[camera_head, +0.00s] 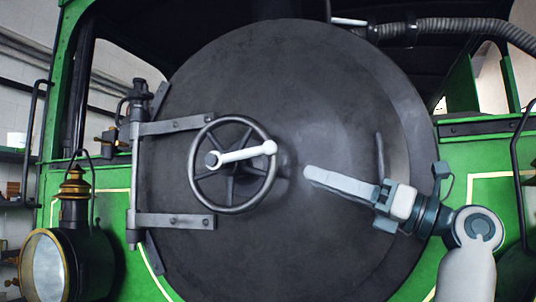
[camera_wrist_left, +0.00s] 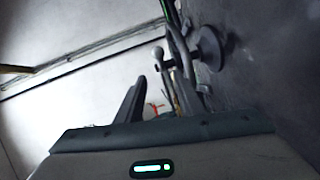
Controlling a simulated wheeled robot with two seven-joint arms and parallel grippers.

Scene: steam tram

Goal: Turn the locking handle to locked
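The locking handle (camera_head: 243,154) is a pale lever in front of a dark spoked handwheel (camera_head: 266,185) on the round black smokebox door. It lies nearly level, its dark hub end at left and its pale ball end at right, tilted slightly up. My left gripper (camera_head: 308,172) is right of the wheel, apart from the handle, its fingers pointing left. In the left wrist view, its two dark fingers (camera_wrist_left: 158,92) stand apart with nothing between them. The handle's ball end (camera_wrist_left: 158,52) and the wheel rim (camera_wrist_left: 180,50) show beyond the fingertips. My right gripper is not in view.
The black door (camera_head: 290,75) has hinge straps (camera_head: 175,221) at left and a vertical grab rail (camera_head: 380,157) at right, near my arm. A brass-topped lamp (camera_head: 72,250) stands at lower left. Green bodywork surrounds the door. Space between gripper and wheel is clear.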

